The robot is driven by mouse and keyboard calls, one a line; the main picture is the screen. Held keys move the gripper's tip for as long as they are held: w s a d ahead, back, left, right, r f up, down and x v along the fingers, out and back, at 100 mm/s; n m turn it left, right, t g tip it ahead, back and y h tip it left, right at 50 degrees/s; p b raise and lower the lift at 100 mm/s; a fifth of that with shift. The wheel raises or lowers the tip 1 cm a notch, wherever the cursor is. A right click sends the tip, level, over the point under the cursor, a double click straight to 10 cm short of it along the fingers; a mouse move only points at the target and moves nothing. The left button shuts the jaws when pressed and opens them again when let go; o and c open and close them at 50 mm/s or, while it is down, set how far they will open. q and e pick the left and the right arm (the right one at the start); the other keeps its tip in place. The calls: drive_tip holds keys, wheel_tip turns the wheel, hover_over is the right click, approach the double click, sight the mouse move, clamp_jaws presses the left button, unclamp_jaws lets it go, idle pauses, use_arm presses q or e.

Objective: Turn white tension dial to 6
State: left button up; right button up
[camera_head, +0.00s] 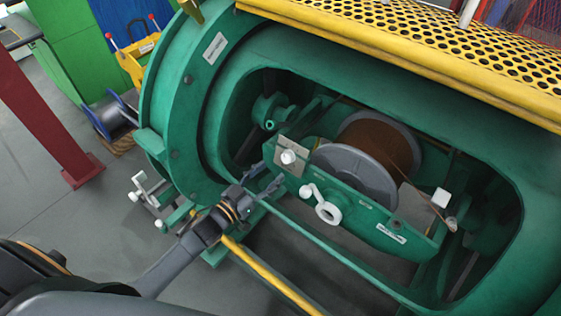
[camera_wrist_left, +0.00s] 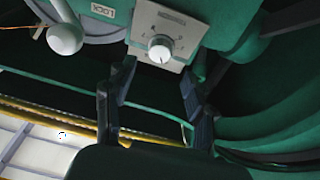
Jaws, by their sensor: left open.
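The white tension dial (camera_head: 288,157) is a small round knob on a square light plate (camera_head: 298,163), fixed to the green cradle inside the machine's opening. In the left wrist view the dial (camera_wrist_left: 160,48) sits on its plate with marks around it, too small to read surely. My left gripper (camera_head: 268,178) is open and empty, just left of and below the dial. In the wrist view its two fingers (camera_wrist_left: 155,100) are spread below the dial, apart from it. My right gripper is not in view.
A white lever handle (camera_head: 325,208) stands out from the cradle right of the dial; its knob shows in the wrist view (camera_wrist_left: 66,39). A spool of brown wire (camera_head: 375,150) is behind. The green opening rim (camera_head: 225,135) and a yellow perforated guard (camera_head: 420,40) surround the space.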

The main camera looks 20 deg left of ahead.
sight(285, 159)
use_arm(q)
drive_tip(key=x, duration=0.5)
drive_tip(key=shift+w+d, duration=0.15)
drive_tip(key=shift+w, duration=0.15)
clamp_jaws()
